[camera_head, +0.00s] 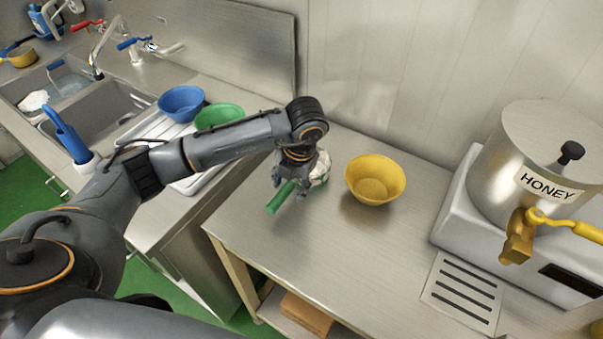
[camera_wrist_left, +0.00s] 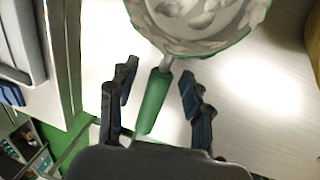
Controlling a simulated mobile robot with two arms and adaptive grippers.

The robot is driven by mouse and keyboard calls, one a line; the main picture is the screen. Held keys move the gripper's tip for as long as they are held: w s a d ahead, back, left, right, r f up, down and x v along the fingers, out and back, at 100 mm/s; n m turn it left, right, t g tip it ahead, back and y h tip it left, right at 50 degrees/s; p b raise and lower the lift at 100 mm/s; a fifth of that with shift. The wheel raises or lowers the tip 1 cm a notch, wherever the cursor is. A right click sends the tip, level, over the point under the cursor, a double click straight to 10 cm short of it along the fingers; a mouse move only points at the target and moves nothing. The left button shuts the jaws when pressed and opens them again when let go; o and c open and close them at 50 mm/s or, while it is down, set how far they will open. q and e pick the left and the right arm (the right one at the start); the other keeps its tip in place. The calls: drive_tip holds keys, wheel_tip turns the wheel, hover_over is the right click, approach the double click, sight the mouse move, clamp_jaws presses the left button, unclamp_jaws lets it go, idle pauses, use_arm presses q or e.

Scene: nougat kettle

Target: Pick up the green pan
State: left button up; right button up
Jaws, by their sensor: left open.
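The green pan shows in the left wrist view as a patterned pale bowl with a green rim (camera_wrist_left: 200,25) and a green handle (camera_wrist_left: 154,100). In the head view its green handle (camera_head: 282,198) sticks out toward the front left, and most of its body is hidden behind my gripper. My left gripper (camera_head: 291,189) is above the handle on the steel table. In the left wrist view its two fingers (camera_wrist_left: 158,88) are open, one on each side of the handle, with gaps visible. My right gripper is not in view.
A yellow bowl (camera_head: 375,180) stands right of the pan. The honey kettle (camera_head: 530,160) with a yellow tap stands farther right. A blue bowl (camera_head: 181,102) and a green bowl (camera_head: 219,116) sit by the sink at left. The table's front is clear.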

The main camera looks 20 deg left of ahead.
use_arm(q)
drive_tip(key=shift+a+f, duration=0.1)
drive_tip(key=shift+f, duration=0.3)
clamp_jaws()
drive_tip(key=shift+r, duration=0.1)
